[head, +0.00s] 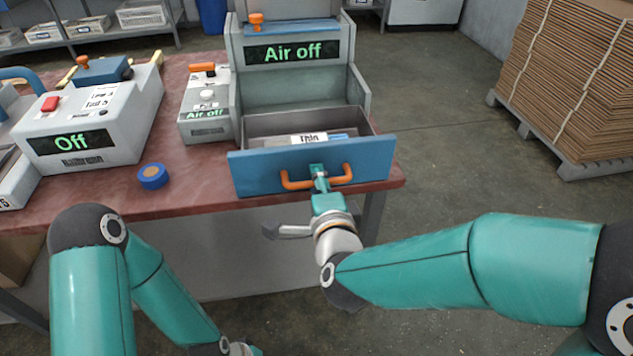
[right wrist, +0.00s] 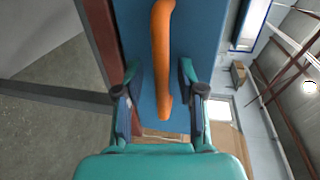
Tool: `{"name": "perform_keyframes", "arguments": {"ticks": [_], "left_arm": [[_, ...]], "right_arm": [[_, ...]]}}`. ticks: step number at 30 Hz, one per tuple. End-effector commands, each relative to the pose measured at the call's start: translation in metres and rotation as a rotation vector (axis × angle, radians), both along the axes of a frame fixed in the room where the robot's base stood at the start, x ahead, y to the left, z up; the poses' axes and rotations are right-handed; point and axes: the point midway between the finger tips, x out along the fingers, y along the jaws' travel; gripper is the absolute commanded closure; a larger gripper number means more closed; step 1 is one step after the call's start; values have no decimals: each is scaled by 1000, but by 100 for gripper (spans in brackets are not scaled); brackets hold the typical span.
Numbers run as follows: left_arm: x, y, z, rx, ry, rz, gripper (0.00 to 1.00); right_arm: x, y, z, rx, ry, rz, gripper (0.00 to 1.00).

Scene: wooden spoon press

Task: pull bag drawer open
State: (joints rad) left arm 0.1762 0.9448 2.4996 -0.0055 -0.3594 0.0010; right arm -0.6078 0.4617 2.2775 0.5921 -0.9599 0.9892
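The bag drawer (head: 250,172) has a blue front and stands pulled out of the grey air machine (head: 290,90). A white "Thin" label (head: 308,138) and something blue show inside. An orange bar handle (head: 298,183) is on its front; it also shows in the right wrist view (right wrist: 162,50). My right gripper (head: 319,172) is at the middle of the handle. In the right wrist view, its fingers (right wrist: 160,75) stand apart on either side of the handle, with blue drawer front visible in the gaps. My left arm hangs low at the left; its gripper is out of view.
The red-brown table (head: 200,190) holds a grey machine reading "Off" (head: 85,130), an "Air off" control box (head: 205,105) and a blue tape roll (head: 153,176). A cardboard stack (head: 580,80) stands at the right. The floor (head: 450,130) between is clear.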

Motion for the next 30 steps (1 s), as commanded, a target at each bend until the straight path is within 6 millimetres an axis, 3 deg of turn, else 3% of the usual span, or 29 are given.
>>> {"name": "perform_keyframes", "arguments": {"ticks": [13, 30], "left_arm": [[0, 0, 0, 0, 0, 0, 60], [0, 0, -1, 0, 1, 0, 60]], "right_arm": [[-60, -11, 12, 1, 0, 3, 61], [-67, -13, 13, 0, 2, 1, 61]]}}
